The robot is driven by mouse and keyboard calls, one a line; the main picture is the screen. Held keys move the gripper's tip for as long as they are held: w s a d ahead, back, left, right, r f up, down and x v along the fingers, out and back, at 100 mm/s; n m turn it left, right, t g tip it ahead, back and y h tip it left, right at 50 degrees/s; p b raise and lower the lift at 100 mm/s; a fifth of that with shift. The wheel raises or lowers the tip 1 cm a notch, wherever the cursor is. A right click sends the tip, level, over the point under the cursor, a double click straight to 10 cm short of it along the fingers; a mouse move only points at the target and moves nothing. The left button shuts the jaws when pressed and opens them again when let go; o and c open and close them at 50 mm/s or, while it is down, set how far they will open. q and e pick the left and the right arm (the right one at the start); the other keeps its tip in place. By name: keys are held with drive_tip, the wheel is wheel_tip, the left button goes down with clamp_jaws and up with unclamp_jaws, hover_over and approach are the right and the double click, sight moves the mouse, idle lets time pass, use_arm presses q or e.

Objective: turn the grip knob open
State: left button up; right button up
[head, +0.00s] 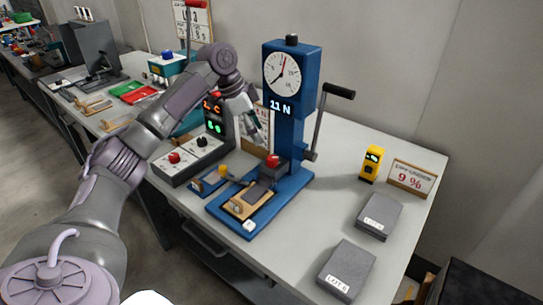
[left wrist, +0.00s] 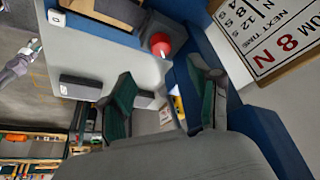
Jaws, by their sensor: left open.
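The blue tester (head: 285,125) stands on the table with a dial and an "11 N" display. A red knob (head: 272,160) sits on a dark grip block at the front of its column, and I take it as the grip knob. My left gripper (head: 262,138) is open and empty, above and close to the red knob. In the left wrist view the red knob (left wrist: 160,42) lies just beyond the gap between the open fingers (left wrist: 160,72), apart from them. A grey piece on a tan plate (head: 247,205) lies on the tester's blue base.
A crank handle (head: 338,91) sticks out right of the column. A control box (head: 190,157) with red and black knobs stands at left. Grey lot blocks (head: 379,216), a yellow meter (head: 371,163) and a "9 %" sign (head: 411,177) stand at right. Some tabletop between is clear.

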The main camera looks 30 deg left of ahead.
sight(272, 158)
use_arm(q)
drive_tip(key=x, duration=0.4)
drive_tip(key=shift+w+f, duration=0.1)
drive_tip(key=shift+f, duration=0.05)
drive_tip(key=x, duration=0.5)
drive_tip(key=shift+w+d+f, duration=0.1)
drive_tip(key=shift+f, duration=0.1)
drive_tip(key=shift+c, duration=0.3)
drive_tip(key=c, duration=1.1)
use_arm(e)
drive_tip(key=shift+w+r, duration=0.25)
drive_tip(key=shift+w, duration=0.4)
